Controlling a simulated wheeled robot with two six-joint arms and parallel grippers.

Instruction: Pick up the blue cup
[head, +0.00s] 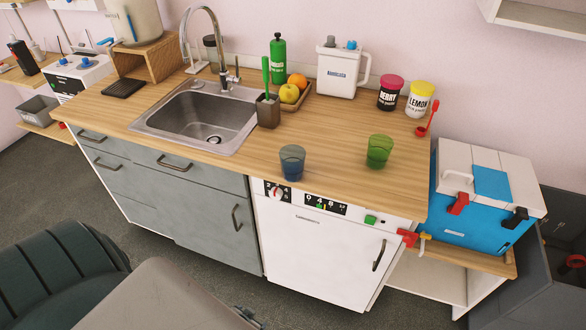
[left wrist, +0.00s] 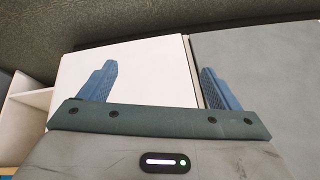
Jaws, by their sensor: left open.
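The blue cup (head: 292,161) is see-through and stands upright near the front edge of the wooden counter (head: 215,155), above the white dishwasher. A see-through green cup (head: 379,151) stands to its right, apart from it. In the left wrist view my left gripper (left wrist: 159,82) is open, with two blue fingers apart and nothing between them. Behind the fingers are a white front and a grey front; no cup shows there. In the head view I cannot make out either gripper's fingers. My right gripper is not in view.
A sink (head: 200,112) with a tall tap lies left of the cups. A brown holder (head: 268,110) with a green brush stands behind the blue cup. Jars (head: 390,93) and a white jug (head: 341,72) stand at the back. The counter around both cups is clear.

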